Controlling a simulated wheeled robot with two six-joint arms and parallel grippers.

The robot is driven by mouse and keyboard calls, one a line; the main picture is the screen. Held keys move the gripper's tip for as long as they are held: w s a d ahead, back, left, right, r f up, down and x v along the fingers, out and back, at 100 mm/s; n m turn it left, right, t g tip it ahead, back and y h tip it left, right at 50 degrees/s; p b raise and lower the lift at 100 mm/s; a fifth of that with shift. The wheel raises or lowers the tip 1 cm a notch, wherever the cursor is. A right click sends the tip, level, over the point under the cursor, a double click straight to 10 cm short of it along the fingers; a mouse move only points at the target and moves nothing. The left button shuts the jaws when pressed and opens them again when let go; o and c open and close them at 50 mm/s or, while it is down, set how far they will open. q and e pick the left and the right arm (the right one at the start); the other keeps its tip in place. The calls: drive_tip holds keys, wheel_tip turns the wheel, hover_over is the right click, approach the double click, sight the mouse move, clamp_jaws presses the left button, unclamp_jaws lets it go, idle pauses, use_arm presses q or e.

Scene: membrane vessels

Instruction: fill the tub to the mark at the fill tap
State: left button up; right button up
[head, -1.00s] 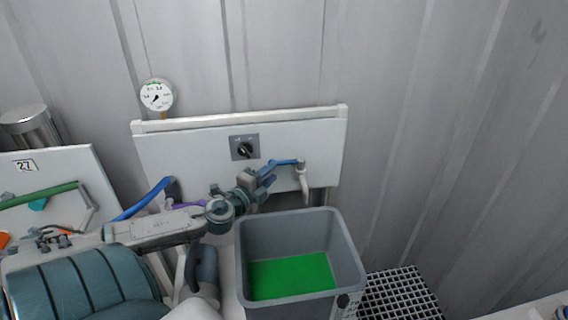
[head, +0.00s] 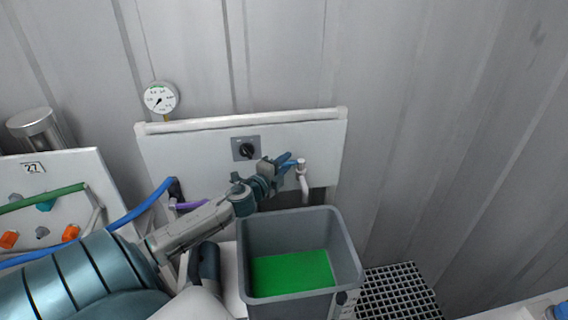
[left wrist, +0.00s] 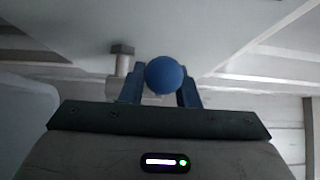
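The grey tub (head: 300,218) stands below the wall panel, with a flat green surface (head: 292,272) low inside it. I cannot make out a fill mark on its inner walls. The fill tap (head: 304,182) is a white bent pipe on the panel, its outlet above the tub's back rim. No stream shows. My left gripper (head: 288,163) is at the tap's blue lever and hides most of it. In the left wrist view the lever's round blue end (left wrist: 164,75) sits between the two fingers, which look apart. Firm contact cannot be seen. My right gripper is out of view.
A dark rotary switch (head: 246,149) is on the panel (head: 215,140), and a round gauge (head: 160,98) is above it. A board marked 27 (head: 70,170) with hoses is at the left. A black grate (head: 398,292) lies right of the tub.

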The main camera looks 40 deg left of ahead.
use_arm(q)
clamp_jaws()
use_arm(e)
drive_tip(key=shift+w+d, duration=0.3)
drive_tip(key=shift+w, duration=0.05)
